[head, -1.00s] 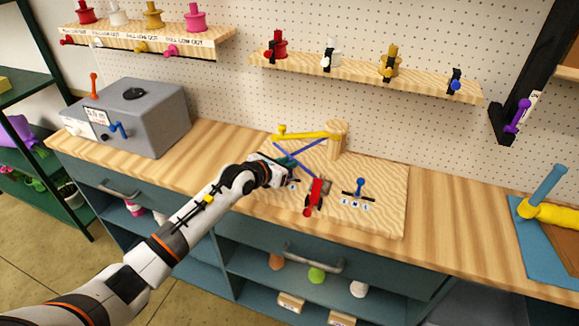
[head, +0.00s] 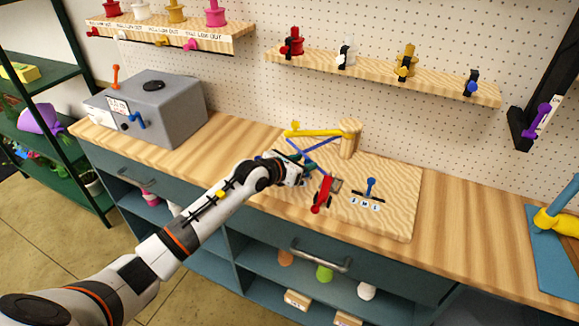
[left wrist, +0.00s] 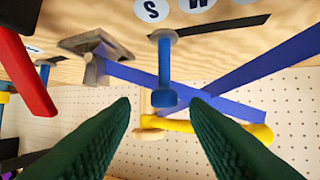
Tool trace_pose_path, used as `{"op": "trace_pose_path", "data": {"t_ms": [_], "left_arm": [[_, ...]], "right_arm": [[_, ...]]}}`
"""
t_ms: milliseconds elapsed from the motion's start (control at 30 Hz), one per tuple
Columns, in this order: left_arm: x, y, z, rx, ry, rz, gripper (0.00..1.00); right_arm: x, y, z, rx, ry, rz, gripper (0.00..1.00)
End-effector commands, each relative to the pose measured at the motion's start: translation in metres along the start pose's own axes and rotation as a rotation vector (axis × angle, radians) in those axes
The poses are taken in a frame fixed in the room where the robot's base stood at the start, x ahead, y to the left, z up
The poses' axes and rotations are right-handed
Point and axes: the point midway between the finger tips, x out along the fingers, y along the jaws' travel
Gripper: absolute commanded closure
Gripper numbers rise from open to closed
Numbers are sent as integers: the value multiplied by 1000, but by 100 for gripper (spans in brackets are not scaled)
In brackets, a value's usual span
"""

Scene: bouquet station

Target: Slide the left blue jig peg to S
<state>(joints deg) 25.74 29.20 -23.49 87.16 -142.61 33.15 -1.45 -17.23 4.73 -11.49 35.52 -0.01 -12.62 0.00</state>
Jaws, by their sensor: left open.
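The left blue jig peg (left wrist: 165,75) shows in the left wrist view, where the scene appears upside down. In the head view my left gripper (head: 306,167) is over the wooden jig board (head: 398,218) and hides this peg. The other blue peg (head: 370,186) stands to the right. My right gripper is not in view.
A red-handled clamp (head: 322,194) stands just right of my left gripper. Blue crossing bars (head: 320,143) and a yellow arm on a wooden post (head: 350,138) lie behind it. A grey box (head: 165,107) stands left.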

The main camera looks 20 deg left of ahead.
Motion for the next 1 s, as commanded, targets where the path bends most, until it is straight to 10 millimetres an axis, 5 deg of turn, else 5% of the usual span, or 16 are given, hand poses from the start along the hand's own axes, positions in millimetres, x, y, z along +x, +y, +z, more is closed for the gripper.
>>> {"op": "trace_pose_path", "data": {"t_ms": [533,1000], "left_arm": [[-93,5,1,4,0,3,58],[-107,5,-2,5,0,4,58]], "right_arm": [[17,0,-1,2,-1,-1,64],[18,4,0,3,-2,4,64]]}}
